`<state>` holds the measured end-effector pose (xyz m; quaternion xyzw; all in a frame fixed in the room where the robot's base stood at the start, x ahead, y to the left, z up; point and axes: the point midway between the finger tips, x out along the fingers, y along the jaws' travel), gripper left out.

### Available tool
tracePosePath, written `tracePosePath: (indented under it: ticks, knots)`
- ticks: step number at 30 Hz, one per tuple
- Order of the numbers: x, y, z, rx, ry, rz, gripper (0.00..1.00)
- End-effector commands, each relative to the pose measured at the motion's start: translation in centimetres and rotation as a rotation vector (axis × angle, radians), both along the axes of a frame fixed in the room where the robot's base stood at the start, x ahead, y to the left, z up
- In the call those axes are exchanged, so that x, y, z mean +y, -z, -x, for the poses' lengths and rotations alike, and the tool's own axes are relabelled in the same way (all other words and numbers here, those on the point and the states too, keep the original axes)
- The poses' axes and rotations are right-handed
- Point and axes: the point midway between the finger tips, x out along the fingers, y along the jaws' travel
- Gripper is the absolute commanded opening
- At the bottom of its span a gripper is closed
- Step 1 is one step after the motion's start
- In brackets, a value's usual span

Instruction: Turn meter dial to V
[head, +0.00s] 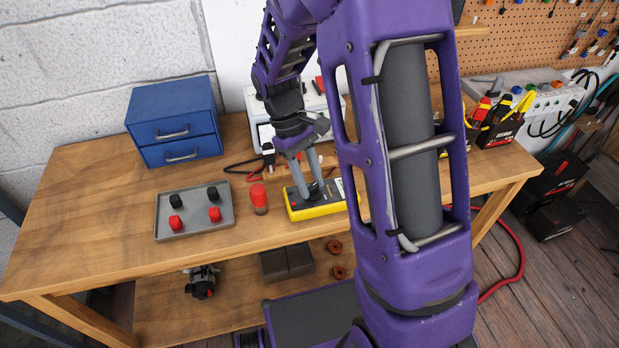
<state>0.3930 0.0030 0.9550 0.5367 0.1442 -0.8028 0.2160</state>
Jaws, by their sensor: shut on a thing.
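The yellow meter (304,207) with a dark face lies flat on the wooden bench near its front edge, right of a red cylinder. My gripper (314,191) points down over the meter's face, with both grey fingers close together at the dial. It is shut on the dial, which is mostly hidden between the fingertips. The dial's pointer and the V mark are too small and covered to read. A pale part of the meter's face (337,187) shows right of the fingers.
A red cylinder (259,199) stands just left of the meter. A grey tray (193,224) holds several red and black pieces. A blue drawer box (174,121) stands at the back left. The bench's left end is clear. My arm hides part of the right side.

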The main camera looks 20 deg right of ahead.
Motion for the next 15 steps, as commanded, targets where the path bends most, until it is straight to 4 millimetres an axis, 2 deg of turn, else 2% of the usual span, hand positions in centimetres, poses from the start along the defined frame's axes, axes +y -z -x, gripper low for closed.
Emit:
tracePosePath:
  ticks: [11,12,15]
  knots:
    - [-0.06,-0.01,0.01,0.001,0.003,0.001,0.0]
    - [-0.06,-0.01,0.01,0.001,0.003,0.001,0.45]
    - [-0.05,0.0,0.01,0.001,0.003,0.001,0.63]
